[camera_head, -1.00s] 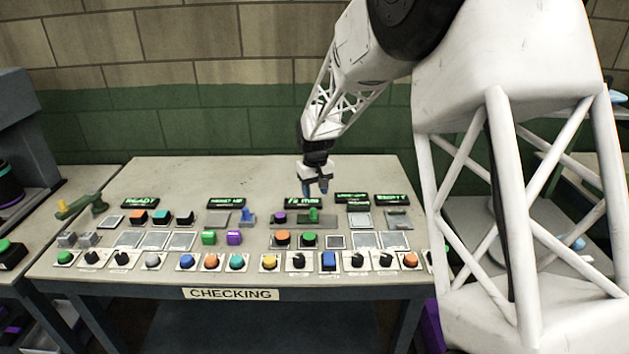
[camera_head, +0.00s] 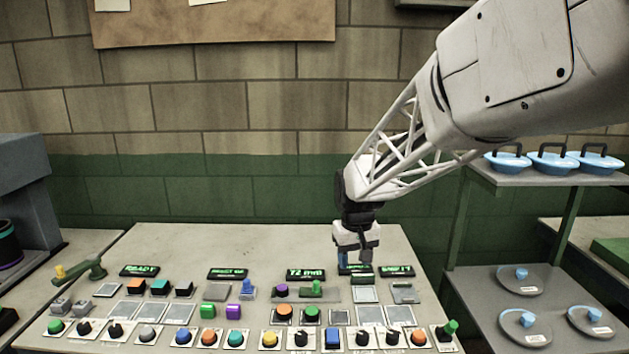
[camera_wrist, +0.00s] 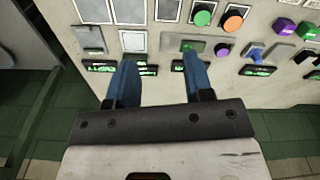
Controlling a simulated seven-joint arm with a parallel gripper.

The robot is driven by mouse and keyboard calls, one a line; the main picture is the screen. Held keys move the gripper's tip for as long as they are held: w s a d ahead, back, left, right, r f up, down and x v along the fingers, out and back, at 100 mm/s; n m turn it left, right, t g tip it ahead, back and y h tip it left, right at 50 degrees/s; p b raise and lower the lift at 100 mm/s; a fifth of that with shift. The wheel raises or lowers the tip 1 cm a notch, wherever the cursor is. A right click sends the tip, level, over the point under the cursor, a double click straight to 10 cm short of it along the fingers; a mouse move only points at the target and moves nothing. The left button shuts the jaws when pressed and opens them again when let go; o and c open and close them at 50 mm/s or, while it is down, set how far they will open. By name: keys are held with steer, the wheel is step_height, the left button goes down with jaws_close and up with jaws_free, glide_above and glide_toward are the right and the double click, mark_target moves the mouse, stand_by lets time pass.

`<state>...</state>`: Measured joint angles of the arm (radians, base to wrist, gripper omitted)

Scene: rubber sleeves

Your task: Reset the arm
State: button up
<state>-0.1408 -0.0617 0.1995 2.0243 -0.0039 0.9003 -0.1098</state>
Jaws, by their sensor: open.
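My gripper (camera_head: 357,261) hangs over the back of the checking table (camera_head: 300,240), just above the row of green-lit displays on the right side. In the wrist view its two blue fingers (camera_wrist: 160,82) are spread apart with nothing between them. A display (camera_head: 354,270) lies partly behind the fingers in the head view. Whether the fingertips touch the table cannot be told.
A shelf (camera_head: 480,176) with blue-lidded things stands at right. A grey machine (camera_head: 25,195) stands at left. The table's back is clear.

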steer(key=s+d+r+m, duration=0.1)
steer(key=s+d, duration=0.2)
steer(key=s, duration=0.8)
steer(key=s+d+r+m+t, duration=0.1)
steer(key=s+d, duration=0.2)
steer(key=s, duration=0.8)
steer(key=s+d+r+m, duration=0.1)
steer(key=s+d, duration=0.2)
steer(key=s, duration=0.8)
steer(key=shift+r+t, duration=0.2)
steer(key=shift+t, duration=0.1)
steer(key=shift+d, duration=0.1)
stand_by(0.4)
